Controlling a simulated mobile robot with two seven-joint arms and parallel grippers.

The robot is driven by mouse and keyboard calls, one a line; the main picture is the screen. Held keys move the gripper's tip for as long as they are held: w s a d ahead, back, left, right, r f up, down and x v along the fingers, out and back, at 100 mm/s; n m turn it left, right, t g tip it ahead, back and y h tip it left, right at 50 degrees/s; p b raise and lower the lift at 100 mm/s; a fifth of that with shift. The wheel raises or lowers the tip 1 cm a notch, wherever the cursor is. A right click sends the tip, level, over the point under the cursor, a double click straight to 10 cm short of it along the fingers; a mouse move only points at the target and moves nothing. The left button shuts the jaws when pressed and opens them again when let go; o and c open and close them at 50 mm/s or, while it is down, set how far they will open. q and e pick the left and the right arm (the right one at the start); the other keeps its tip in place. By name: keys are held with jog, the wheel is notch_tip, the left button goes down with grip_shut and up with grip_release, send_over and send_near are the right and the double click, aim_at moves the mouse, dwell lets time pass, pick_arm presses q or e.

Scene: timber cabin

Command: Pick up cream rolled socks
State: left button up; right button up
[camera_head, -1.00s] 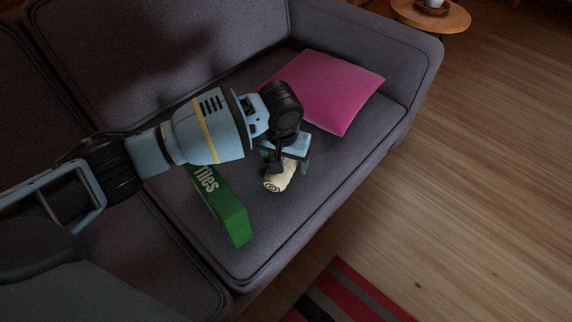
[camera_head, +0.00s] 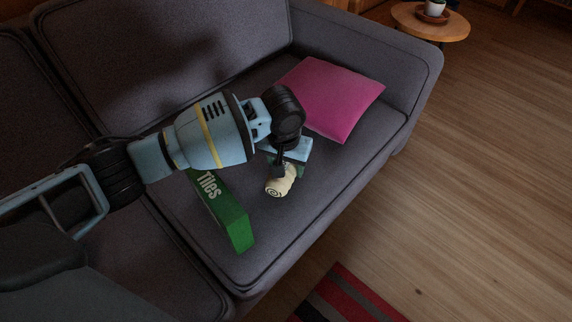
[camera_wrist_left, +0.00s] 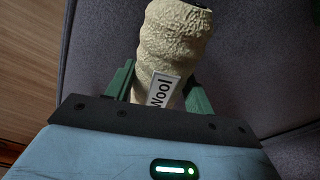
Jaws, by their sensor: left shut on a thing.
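The cream rolled socks (camera_head: 279,187) are at the tip of my left gripper (camera_head: 284,172), over the sofa seat in the head view. Their spiral end faces the camera. In the left wrist view the socks (camera_wrist_left: 172,45) fill the space between the two green fingers of my left gripper (camera_wrist_left: 162,85), with a white label reading "wool" facing up. The left gripper is shut on the socks. I cannot tell whether the socks touch the seat. My right gripper is not in view.
A green box marked "Tiles" (camera_head: 226,211) lies on the grey sofa (camera_head: 300,225) just left of the socks. A pink cushion (camera_head: 332,95) rests behind. A round wooden side table (camera_head: 440,27) with a potted plant stands beyond the armrest. A striped rug (camera_head: 345,295) lies in front.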

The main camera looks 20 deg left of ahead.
aim_at(287, 164)
pick_arm(q)
jog(key=r, duration=0.1)
jog(key=r+p, duration=0.2)
jog(key=shift+s+d+r, duration=0.2)
jog(key=shift+s+d, duration=0.05)
jog(key=shift+s, duration=0.1)
jog(key=s+d+p, duration=0.2)
jog(key=s, duration=0.2)
jog(key=s+d+p, duration=0.2)
jog(key=s, duration=0.2)
jog(key=s+d+r+p, duration=0.1)
jog(key=s+d+p, duration=0.1)
jog(key=s+d, duration=0.1)
jog(key=shift+s, duration=0.55)
jog(key=shift+s+d, duration=0.3)
jog(key=shift+s, duration=0.25)
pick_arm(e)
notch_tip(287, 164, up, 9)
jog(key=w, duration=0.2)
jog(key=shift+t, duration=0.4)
pick_arm(q)
jog(key=shift+f, duration=0.1)
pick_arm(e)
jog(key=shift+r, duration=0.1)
